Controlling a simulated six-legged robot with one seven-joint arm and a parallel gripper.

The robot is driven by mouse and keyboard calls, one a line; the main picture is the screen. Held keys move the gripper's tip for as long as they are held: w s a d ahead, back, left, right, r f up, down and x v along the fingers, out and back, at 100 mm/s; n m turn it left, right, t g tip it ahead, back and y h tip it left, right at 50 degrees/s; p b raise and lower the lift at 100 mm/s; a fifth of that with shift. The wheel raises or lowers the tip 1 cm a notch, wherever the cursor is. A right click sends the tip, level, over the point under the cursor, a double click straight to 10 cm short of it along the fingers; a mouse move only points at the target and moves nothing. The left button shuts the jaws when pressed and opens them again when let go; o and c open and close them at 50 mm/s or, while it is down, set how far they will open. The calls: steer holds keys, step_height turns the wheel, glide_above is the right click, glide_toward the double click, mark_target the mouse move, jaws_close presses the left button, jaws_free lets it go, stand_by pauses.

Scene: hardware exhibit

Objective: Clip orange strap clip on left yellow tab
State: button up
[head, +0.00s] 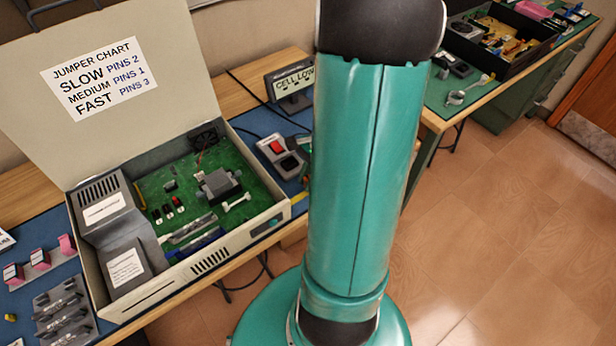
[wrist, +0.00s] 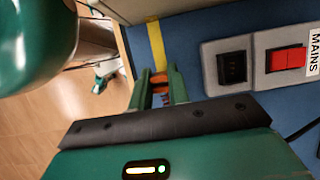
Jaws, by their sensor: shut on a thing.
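In the wrist view my gripper (wrist: 159,88) is shut on the orange strap clip (wrist: 160,78). Only a small part of the clip shows between the two green fingers. A yellow strip (wrist: 156,42), which looks like a yellow tab, lies on the blue mat just beyond the fingertips, roughly in line with the clip. I cannot tell whether the clip touches it. In the head view my arm hides my gripper and the clip. A small yellow piece (head: 299,198) shows at the bench edge left of my arm.
A red mains switch (wrist: 287,60) and a black socket (wrist: 232,68) sit right of the fingers in the wrist view. An open computer case (head: 190,270) with a green board stands left of my arm. A sign (head: 290,82) stands behind. Floor (head: 480,240) is clear at right.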

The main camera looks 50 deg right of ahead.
steer(key=shift+f, duration=1.15)
stand_by(0.6)
steer(key=o, duration=0.8)
steer(key=shift+o, duration=0.4)
steer(key=shift+o, duration=1.4)
steer(key=shift+r, duration=0.7)
steer(key=shift+r, duration=2.95)
